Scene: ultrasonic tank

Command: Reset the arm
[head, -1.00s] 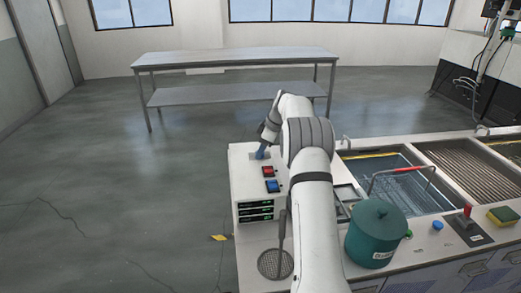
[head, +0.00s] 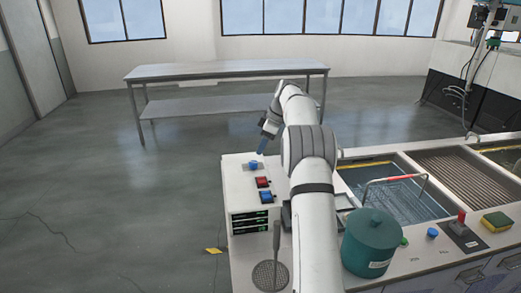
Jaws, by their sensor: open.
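My arm reaches forward over the left end of the tank bench. My gripper (head: 262,144) hangs at its far end, pointing down with blue tips, and its jaws are open and nothing shows between them. It is above a blue knob (head: 254,165) on the white control box (head: 238,187), with a small gap between them. A red switch (head: 263,182) and a blue switch (head: 266,197) sit nearer on the same box.
A water-filled tank (head: 405,205) with a red-handled basket, a green lidded pot (head: 371,240) and a yellow-green sponge (head: 496,221) are right of my arm. A grey table (head: 225,70) stands at the back.

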